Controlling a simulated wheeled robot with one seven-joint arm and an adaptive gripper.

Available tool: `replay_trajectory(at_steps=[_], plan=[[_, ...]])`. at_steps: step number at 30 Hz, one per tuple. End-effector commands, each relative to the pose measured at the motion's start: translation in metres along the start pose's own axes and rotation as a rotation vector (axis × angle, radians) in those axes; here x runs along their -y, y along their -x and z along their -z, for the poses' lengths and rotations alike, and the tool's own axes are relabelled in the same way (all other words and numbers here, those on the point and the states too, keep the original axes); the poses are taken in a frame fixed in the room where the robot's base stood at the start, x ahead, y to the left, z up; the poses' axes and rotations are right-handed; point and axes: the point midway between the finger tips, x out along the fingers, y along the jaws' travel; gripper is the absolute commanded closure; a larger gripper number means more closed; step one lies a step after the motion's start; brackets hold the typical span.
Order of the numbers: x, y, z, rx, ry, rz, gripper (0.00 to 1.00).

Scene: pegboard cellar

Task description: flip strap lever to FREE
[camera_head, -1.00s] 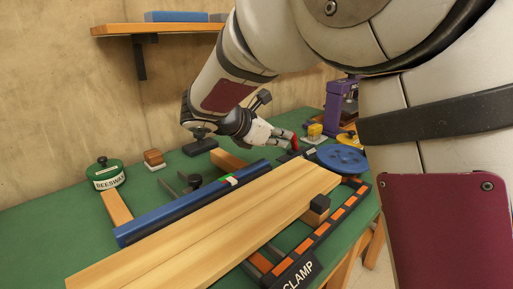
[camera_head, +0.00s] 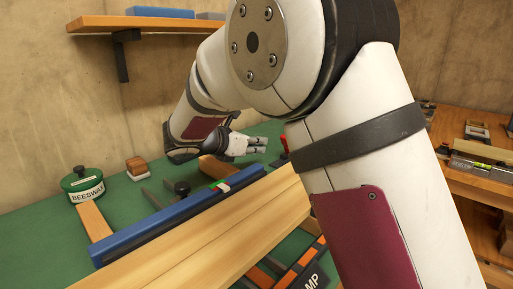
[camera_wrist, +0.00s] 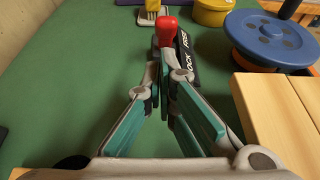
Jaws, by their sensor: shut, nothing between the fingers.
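The strap lever has a red knob (camera_wrist: 165,30) in the wrist view, rising beside a dark plate (camera_wrist: 187,58) lettered LOCK at its near part and FREE at its far part. I cannot tell for sure which way the lever leans. In the head view only a bit of the red lever (camera_head: 284,142) shows beside my arm. My gripper (camera_wrist: 162,75) is shut and empty, its fingertips pointing toward the lever from the near side. In the head view my gripper (camera_head: 264,146) is a little left of the red part, with a small gap.
A blue round lid or wheel (camera_wrist: 272,38) and pale wooden boards (camera_wrist: 282,115) lie right of the gripper. A yellow tin (camera_wrist: 212,12) and a yellow block (camera_wrist: 150,14) stand beyond. A blue bar (camera_head: 180,215) and beeswax tin (camera_head: 83,184) lie left.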

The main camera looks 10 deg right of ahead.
Motion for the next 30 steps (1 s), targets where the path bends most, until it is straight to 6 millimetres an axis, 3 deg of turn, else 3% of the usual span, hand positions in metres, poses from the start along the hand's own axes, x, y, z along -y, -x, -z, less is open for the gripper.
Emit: replay_trajectory(at_steps=[6, 12, 30], plan=[[0.001, -0.041, 0.002, 0.0, 0.0, 0.004, 1.0], [0.0, -0.063, 0.001, 0.001, -0.001, 0.001, 1.0], [0.0, -0.069, -0.001, -0.004, 0.0, 0.001, 1.0]])
